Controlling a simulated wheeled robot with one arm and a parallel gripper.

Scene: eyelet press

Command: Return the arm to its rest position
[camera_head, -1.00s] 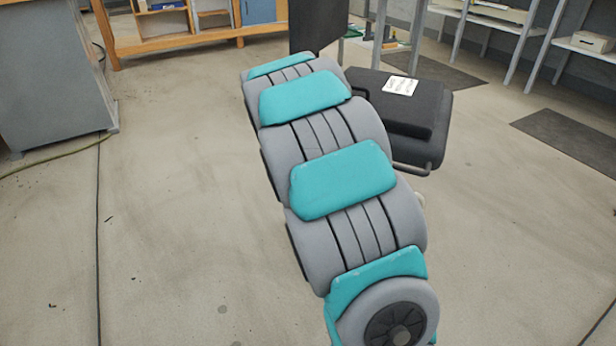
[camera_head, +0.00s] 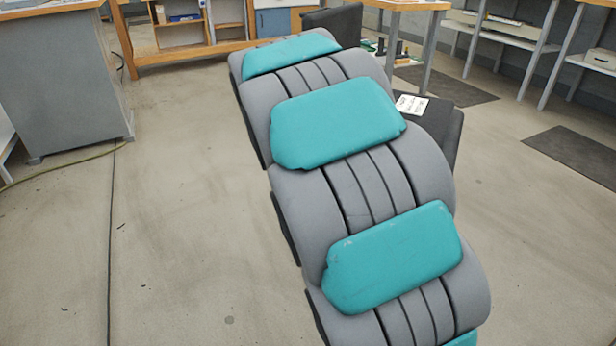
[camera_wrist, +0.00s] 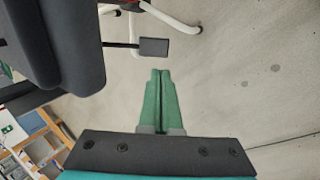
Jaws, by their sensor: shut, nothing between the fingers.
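My arm (camera_head: 360,180), grey with teal pads, fills the middle of the head view and reaches away from the camera. My gripper is hidden in the head view. In the wrist view my gripper (camera_wrist: 160,74) shows as two green fingers lying side by side, shut with nothing between them.
A grey cabinet (camera_head: 60,90) stands left. Open floor (camera_head: 190,220) lies between.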

